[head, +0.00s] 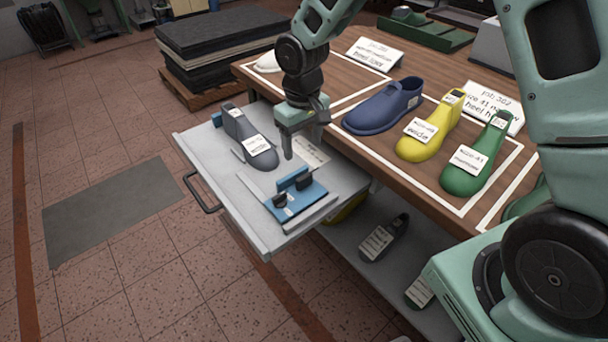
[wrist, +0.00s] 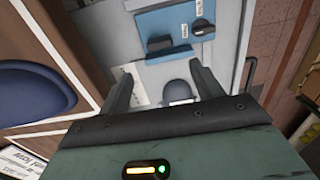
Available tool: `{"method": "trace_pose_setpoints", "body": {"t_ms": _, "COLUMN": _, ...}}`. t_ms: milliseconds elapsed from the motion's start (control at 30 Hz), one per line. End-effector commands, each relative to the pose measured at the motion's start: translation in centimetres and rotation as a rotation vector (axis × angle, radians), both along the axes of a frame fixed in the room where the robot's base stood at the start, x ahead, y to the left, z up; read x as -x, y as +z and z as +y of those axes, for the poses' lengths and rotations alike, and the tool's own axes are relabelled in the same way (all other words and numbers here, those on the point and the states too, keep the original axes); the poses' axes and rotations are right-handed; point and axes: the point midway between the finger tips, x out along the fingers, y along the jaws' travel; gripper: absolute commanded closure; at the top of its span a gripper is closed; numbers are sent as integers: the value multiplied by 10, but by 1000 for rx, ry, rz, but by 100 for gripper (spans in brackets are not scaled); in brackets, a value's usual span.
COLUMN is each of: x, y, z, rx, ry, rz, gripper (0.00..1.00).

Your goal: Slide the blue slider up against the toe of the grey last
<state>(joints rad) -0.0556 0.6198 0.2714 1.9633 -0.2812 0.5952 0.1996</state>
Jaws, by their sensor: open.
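The grey last (head: 238,125) lies on a pulled-out grey tray (head: 185,140), its toe towards the blue slider (head: 298,203). The slider is a flat blue plate with an upright blue block and dark knobs, near the tray's front end. A gap separates the slider from the toe. My gripper (head: 302,145) is open and empty above the tray, beside the last. In the wrist view my gripper (wrist: 163,80) has its fingers apart, with the last's rounded toe (wrist: 178,91) showing between them and the blue slider (wrist: 208,12) beyond. The rest of the last is hidden there.
The wooden bench (head: 425,185) at the right bears a navy last (head: 383,108), a yellow last (head: 430,132) and a green last (head: 478,165) with label cards. A lower shelf (head: 350,270) holds more lasts. The tray's handle (head: 200,195) faces open floor.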

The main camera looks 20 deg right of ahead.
Motion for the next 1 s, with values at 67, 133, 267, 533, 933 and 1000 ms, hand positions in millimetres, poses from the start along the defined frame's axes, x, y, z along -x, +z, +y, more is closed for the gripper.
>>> {"method": "trace_pose_setpoints", "body": {"t_ms": 67, "x": 1, "y": -18, "z": 0, "rx": 1, "ry": 1, "rz": 5, "gripper": 35}}
{"method": "trace_pose_setpoints", "body": {"t_ms": 133, "x": 1, "y": -33, "z": 0, "rx": 0, "ry": 2, "rz": 4, "gripper": 35}}
{"method": "trace_pose_setpoints", "body": {"t_ms": 267, "x": 1, "y": -60, "z": 0, "rx": 1, "ry": 1, "rz": 4, "gripper": 35}}
{"method": "trace_pose_setpoints", "body": {"t_ms": 533, "x": 0, "y": -100, "z": 0, "rx": 1, "ry": 0, "rz": 2, "gripper": 35}}
{"method": "trace_pose_setpoints", "body": {"t_ms": 933, "x": 0, "y": -111, "z": 0, "rx": 0, "ry": 1, "rz": -1, "gripper": 35}}
{"method": "trace_pose_setpoints", "body": {"t_ms": 1000, "x": 0, "y": -111, "z": 0, "rx": 0, "ry": 1, "rz": -1, "gripper": 37}}
